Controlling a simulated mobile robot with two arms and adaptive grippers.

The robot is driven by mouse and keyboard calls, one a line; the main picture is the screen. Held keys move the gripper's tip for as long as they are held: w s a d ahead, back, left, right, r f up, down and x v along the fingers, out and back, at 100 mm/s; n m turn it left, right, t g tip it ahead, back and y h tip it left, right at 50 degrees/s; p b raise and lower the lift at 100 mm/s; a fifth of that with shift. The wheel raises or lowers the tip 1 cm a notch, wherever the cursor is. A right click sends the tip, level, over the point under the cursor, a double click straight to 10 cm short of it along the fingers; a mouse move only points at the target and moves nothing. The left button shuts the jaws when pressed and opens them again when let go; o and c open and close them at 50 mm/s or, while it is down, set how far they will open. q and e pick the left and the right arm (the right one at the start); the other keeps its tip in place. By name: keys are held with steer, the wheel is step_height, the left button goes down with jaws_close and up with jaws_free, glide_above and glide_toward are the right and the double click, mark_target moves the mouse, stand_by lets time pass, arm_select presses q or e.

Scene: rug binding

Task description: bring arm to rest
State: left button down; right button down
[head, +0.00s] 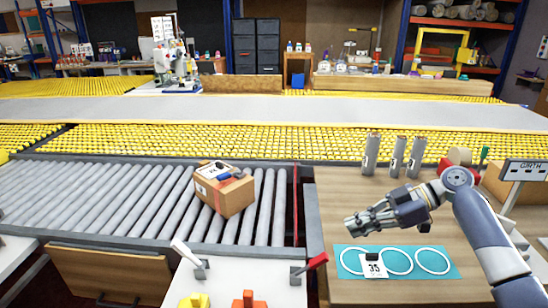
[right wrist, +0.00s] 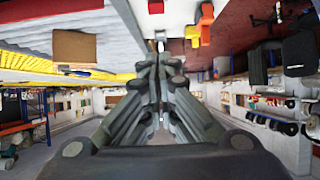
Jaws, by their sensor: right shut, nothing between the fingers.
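My right arm (head: 487,235) comes in from the right edge of the head view. Its gripper (head: 352,229) points left, above the wooden bench top (head: 340,200) and a little behind the teal mat. The gripper is shut and empty; its closed fingers (right wrist: 160,70) also show in the right wrist view. My left gripper is not in view.
The teal mat (head: 447,266) bears white rings and a card marked 35 (head: 374,266). Several grey cylinders (head: 371,153) stand at the bench's back. A cardboard box (head: 236,195) sits on the roller conveyor (head: 110,205). A sign reading GIRTH (head: 525,170) stands at right.

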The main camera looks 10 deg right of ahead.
steer(key=s+a+f+m+g+h, duration=0.1)
steer(key=s+a+f+h, duration=0.1)
steer(key=s+a+f, duration=0.45)
steer(key=s+a+f+m+h, duration=0.1)
steer(key=s+f+m+h, duration=0.15)
steer(key=f, duration=0.65)
steer(key=s+a+f+m+g+h, duration=0.1)
steer(key=s+a+f, duration=0.35)
steer(key=f, duration=0.35)
steer(key=s+m+t+h, duration=0.2)
steer(key=s+m+h, duration=0.55)
steer(key=s, duration=0.75)
step_height(320, 180, down, 26)
steer(key=s+g+y, duration=0.1)
steer(key=y, duration=0.1)
steer(key=s+d+f+g, duration=0.1)
steer(key=s+d+f, duration=0.2)
steer(key=s+f, duration=1.3)
steer(key=shift+s+f, duration=0.15)
steer(key=shift+s, duration=0.5)
steer(key=shift+d, duration=0.1)
